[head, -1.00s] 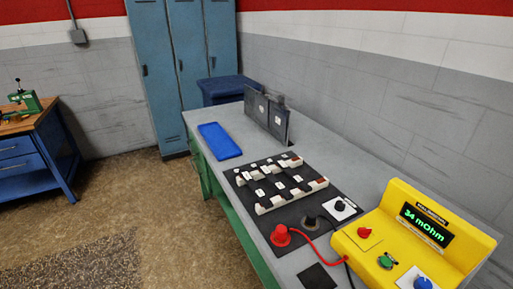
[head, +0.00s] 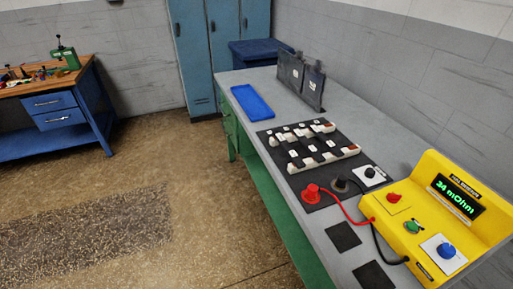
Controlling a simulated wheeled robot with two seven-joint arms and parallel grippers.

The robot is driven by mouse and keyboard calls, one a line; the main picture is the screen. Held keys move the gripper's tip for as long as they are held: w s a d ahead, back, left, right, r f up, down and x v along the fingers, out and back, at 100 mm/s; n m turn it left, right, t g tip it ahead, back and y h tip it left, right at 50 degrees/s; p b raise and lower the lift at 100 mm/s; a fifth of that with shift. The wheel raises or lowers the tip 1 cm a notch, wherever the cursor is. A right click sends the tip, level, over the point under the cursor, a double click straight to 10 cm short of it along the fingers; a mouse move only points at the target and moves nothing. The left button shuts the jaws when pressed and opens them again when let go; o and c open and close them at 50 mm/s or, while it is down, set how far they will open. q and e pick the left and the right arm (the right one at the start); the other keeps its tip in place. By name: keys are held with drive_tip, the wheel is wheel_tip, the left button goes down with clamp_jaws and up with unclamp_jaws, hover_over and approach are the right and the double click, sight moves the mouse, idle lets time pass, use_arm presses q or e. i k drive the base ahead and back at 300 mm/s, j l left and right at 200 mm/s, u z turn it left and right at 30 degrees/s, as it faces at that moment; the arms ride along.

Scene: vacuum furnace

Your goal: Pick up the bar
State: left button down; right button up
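Two pale bar-like rows, a back row (head: 301,131) and a front row (head: 323,160), lie on a black mat (head: 272,142) on the grey bench. Dark pieces and small white labels sit between and along them, and each row has a brown block at its right end. I cannot tell which piece is the bar. Neither of my grippers is in view.
On the bench (head: 249,78) are a blue tray (head: 253,107), upright dark panels (head: 301,79), a red knob-like piece (head: 312,193), a black one (head: 340,184) and a yellow meter (head: 446,215) with cables. A blue workbench (head: 57,117) stands left. The floor between is clear.

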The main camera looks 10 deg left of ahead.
sight(295, 158)
drive_tip(key=i+j+z, duration=0.45)
drive_tip(key=j, duration=0.15)
drive_tip(key=i+j+z, duration=0.2)
drive_tip(key=j, duration=0.15)
drive_tip(key=j+z, duration=0.25)
drive_tip(key=i+j+z, duration=0.2)
drive_tip(key=j, duration=0.3)
drive_tip(key=j+z, duration=0.25)
drive_tip(key=j, duration=0.15)
drive_tip(key=i+j+z, duration=0.2)
drive_tip(key=j, duration=0.25)
drive_tip(key=k, duration=0.1)
